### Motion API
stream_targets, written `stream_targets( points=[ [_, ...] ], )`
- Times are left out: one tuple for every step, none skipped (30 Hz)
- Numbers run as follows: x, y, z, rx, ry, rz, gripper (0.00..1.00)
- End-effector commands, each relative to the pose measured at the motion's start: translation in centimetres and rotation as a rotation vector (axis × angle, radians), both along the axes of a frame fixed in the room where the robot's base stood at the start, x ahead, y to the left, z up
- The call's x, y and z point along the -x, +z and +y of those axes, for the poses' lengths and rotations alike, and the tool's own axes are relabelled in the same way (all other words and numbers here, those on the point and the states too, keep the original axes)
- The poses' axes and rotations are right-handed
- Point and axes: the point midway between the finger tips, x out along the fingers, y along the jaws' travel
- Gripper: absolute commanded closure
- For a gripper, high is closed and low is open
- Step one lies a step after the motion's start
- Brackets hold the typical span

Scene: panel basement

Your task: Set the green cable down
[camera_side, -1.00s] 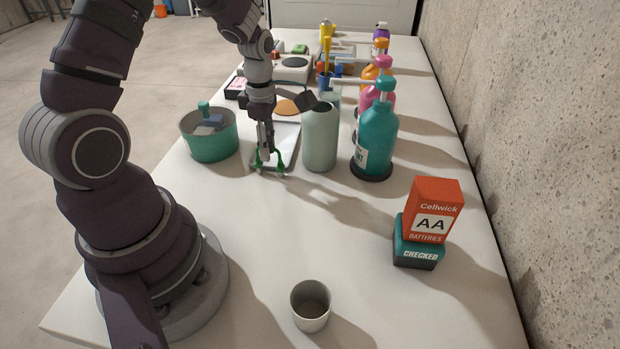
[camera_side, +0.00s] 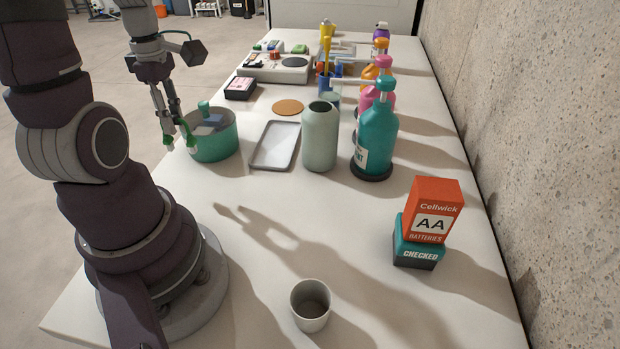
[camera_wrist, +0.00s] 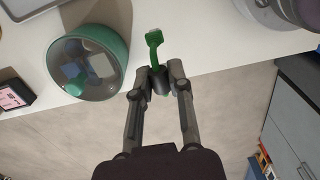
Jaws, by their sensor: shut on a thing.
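My gripper (camera_side: 176,120) is at the left edge of the table, beside the green tub (camera_side: 214,143). It is raised, with its fingers pointing down. It is shut on the green cable (camera_side: 167,139), whose green ends hang at the fingertips. In the wrist view, the cable (camera_wrist: 154,41) sticks out from between the fingertips (camera_wrist: 159,76) toward the white table. The middle of the cable is partly hidden by the fingers.
The grey tray (camera_side: 275,146) lies empty, with the pale green vase (camera_side: 320,140) to its right. Blue and grey pieces sit in the tub. A white cup (camera_side: 311,306) stands at the front. The table's front middle (camera_side: 300,220) is clear. Floor shows beyond the left edge.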

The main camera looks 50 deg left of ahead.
Motion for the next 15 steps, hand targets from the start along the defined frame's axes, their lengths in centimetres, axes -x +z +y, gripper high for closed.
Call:
stream_targets(
  points=[
    [0.7, -0.7, 0.0, 0.006, 0.008, 0.001, 1.00],
    [0.9, -1.3, -0.1, 0.007, 0.009, 0.001, 1.00],
    [1.0, -2.2, -0.1, 0.008, 0.008, 0.001, 1.00],
    [1.1, -2.8, -0.1, 0.009, 0.007, 0.001, 1.00],
    [1.0, -3.3, -0.1, 0.009, 0.006, 0.001, 1.00],
    [1.0, -3.9, -0.1, 0.008, 0.005, 0.001, 1.00],
    [1.0, -4.5, -0.1, 0.008, 0.005, 0.001, 1.00],
    [1.0, -5.1, -0.1, 0.009, 0.005, 0.002, 1.00],
    [1.0, -6.0, -0.2, 0.011, 0.006, 0.002, 1.00],
    [1.0, -6.6, -0.1, 0.009, 0.005, 0.002, 1.00],
    [1.0, -7.0, -0.1, 0.009, 0.005, 0.002, 1.00],
    [1.0, -7.6, -0.1, 0.008, 0.006, 0.001, 1.00],
    [0.9, -7.8, -0.1, 0.006, 0.006, 0.000, 1.00],
    [0.9, -8.0, -0.1, 0.006, 0.006, 0.000, 1.00],
    [0.9, -8.2, -0.1, 0.003, 0.005, -0.003, 1.00]
  ],
)
